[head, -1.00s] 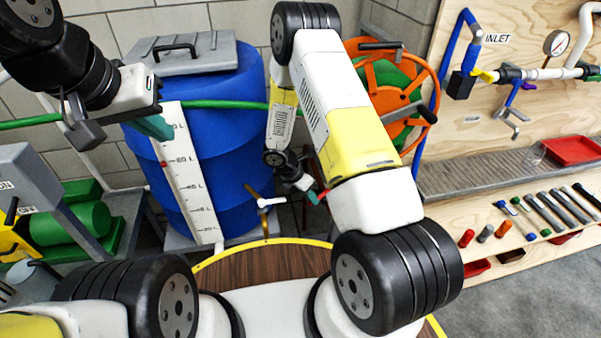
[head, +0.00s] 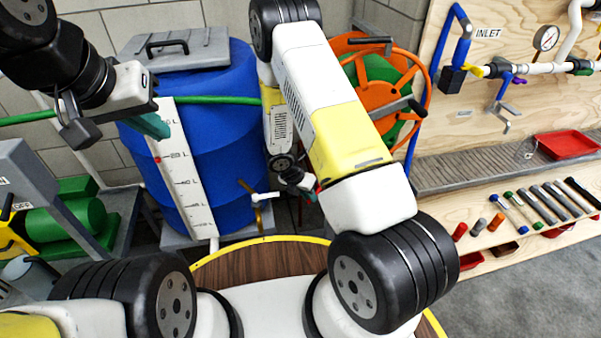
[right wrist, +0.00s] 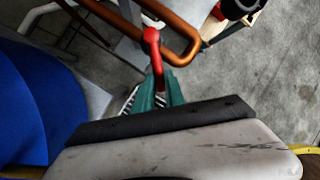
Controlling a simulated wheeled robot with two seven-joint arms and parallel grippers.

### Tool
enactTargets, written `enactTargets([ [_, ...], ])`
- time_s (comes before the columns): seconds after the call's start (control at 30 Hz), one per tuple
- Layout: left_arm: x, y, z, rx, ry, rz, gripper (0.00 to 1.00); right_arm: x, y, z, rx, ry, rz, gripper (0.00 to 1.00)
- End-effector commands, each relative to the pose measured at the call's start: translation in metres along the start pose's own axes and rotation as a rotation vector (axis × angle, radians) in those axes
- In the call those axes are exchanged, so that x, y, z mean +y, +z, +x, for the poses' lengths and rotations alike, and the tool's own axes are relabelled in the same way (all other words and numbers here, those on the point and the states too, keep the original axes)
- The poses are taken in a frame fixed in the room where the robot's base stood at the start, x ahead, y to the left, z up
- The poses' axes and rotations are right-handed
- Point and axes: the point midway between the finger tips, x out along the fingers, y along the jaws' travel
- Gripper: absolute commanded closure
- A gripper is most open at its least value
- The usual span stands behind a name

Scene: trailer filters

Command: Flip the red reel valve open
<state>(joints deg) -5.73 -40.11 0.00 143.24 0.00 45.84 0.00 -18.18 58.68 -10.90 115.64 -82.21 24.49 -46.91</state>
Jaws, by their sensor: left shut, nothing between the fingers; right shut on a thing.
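The red reel valve handle (right wrist: 153,50) is a small lever with a rounded top, beside a bent copper-coloured pipe in the right wrist view. My right gripper (right wrist: 157,92) has its teal fingers shut on the lower part of this handle. In the head view my right gripper (head: 315,190) is low between the blue barrel and the hose reel, largely hidden by my own arm; only a bit of red shows there. My left gripper (head: 153,124) is shut and empty, in front of the barrel's upper left. The valve body is hidden.
The blue barrel (head: 225,130) with a white level scale stands at centre left. A green hose (head: 215,102) crosses it. The orange hose reel (head: 418,75) is behind my right arm. A white-handled brass tap (head: 262,196) is close left of my right gripper.

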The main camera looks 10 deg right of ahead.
Motion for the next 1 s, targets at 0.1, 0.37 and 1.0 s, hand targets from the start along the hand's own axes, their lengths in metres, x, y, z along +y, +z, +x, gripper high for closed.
enactTargets([
  [0.1,0.0,0.0,0.0,0.0,0.0,0.0,1.0,0.0,0.001,0.0,-0.002,0.0,0.001,0.76],
  [0.37,0.0,0.0,0.0,0.0,0.0,0.0,1.0,0.0,0.001,0.0,-0.001,0.0,0.001,0.63],
  [1.0,0.0,0.0,0.0,0.0,0.0,0.0,1.0,0.0,0.001,-0.072,-0.001,0.001,0.003,0.63],
])
